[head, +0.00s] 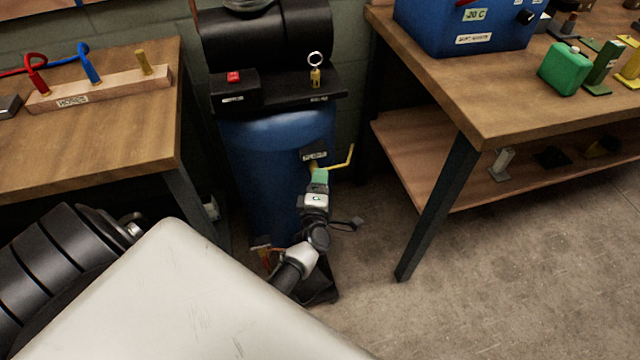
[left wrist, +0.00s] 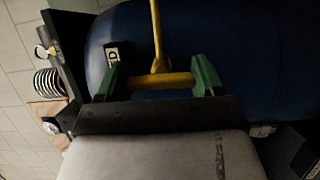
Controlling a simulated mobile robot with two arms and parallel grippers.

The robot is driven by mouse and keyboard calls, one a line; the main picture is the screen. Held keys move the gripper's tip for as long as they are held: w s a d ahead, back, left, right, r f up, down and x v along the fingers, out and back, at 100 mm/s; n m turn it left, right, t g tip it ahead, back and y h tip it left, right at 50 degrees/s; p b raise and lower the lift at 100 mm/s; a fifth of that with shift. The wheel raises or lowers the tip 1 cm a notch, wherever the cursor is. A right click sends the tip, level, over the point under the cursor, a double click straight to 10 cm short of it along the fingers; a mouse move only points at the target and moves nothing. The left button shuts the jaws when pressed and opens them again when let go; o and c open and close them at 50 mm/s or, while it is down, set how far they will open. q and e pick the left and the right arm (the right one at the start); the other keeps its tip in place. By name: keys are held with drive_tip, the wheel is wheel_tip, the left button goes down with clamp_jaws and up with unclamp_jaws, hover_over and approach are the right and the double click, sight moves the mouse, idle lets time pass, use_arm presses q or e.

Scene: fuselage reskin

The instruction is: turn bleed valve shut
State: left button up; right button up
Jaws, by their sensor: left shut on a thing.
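The yellow bleed valve (head: 347,158) is on the front of the blue tank (head: 262,165), with an angled lever that sticks out right and up. In the left wrist view the valve (left wrist: 156,35) shows as a long yellow lever meeting a short yellow crossbar. My left gripper (head: 318,176) reaches the tank from below. Its green fingers (left wrist: 158,78) stand at the two ends of the crossbar and are shut on it. In the head view the gripper hides part of the valve. My right gripper is in neither view.
A black shelf on the tank carries a red switch (head: 233,76) and a ringed brass fitting (head: 315,72). A wooden bench (head: 120,130) stands left and another bench (head: 470,100) right, its dark leg (head: 435,205) near the tank. Floor (head: 400,320) is clear at lower right.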

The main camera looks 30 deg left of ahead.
use_arm(q)
drive_tip(key=shift+d+f, duration=0.1)
drive_tip(key=o, duration=0.9)
drive_tip(key=shift+o, duration=0.2)
drive_tip(key=v, duration=1.1)
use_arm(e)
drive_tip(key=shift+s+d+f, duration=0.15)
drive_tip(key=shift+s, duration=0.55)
use_arm(q)
drive_tip(key=shift+w+p, duration=0.1)
drive_tip(key=shift+p, duration=0.2)
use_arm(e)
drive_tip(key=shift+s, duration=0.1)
